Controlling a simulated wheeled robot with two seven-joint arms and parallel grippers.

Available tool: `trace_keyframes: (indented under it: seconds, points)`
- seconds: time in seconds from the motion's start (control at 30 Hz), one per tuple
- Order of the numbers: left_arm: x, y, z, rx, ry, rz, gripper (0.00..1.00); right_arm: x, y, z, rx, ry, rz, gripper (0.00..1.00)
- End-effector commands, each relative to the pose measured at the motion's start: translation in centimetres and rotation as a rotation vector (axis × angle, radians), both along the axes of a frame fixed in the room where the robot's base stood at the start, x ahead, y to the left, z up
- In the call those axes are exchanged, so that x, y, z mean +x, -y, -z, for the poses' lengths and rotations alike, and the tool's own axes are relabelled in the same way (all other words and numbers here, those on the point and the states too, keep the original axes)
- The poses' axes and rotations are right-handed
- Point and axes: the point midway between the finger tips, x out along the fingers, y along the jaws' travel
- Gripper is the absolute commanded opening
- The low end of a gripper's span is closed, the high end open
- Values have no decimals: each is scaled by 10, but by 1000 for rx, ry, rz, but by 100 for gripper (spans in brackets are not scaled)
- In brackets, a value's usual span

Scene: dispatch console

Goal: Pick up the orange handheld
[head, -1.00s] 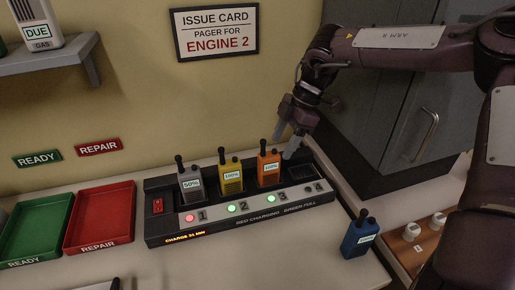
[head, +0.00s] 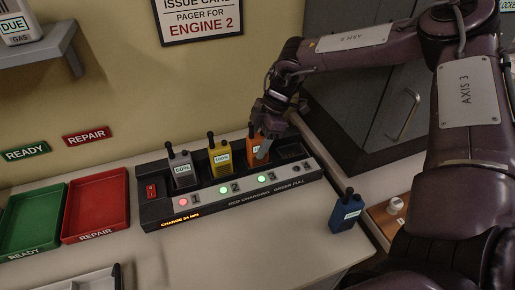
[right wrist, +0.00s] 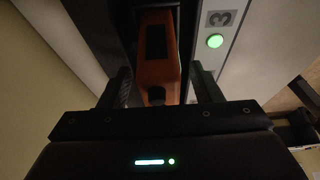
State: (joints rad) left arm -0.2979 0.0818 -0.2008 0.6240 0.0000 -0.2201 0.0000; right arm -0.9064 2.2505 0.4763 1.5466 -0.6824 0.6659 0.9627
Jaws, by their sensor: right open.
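The orange handheld (head: 256,147) stands upright in bay 3 of the charger (head: 162,210), beside a green light. My right gripper (head: 262,142) is at the orange handheld, its fingers partly covering it in the head view. In the right wrist view the orange handheld (right wrist: 158,55) lies between my two open fingers (right wrist: 162,88); I cannot tell whether either finger touches it. My left gripper is not in view.
A grey handheld (head: 182,171) and a yellow handheld (head: 220,158) stand in bays 1 and 2, close by. Bay 4 is empty. A blue handheld (head: 345,214) stands on the counter to the right. Green (head: 20,222) and red (head: 96,208) trays sit at left.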

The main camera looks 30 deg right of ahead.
Motion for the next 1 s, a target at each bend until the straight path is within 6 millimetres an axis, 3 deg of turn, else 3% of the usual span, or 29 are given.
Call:
trace_keyframes:
  seconds: [0.1, 0.53, 0.83, 1.0]
  points:
    - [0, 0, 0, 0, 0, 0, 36, 0, 0, 0, 0, 0, 0, 57]
    - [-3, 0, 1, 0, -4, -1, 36, 0, 0, 0, 0, 0, 0, 2]
    - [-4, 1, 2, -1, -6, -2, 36, 1, 0, -3, 1, 2, -1, 2]
    - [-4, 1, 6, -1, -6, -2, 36, 2, 0, -15, 0, 5, -2, 2]
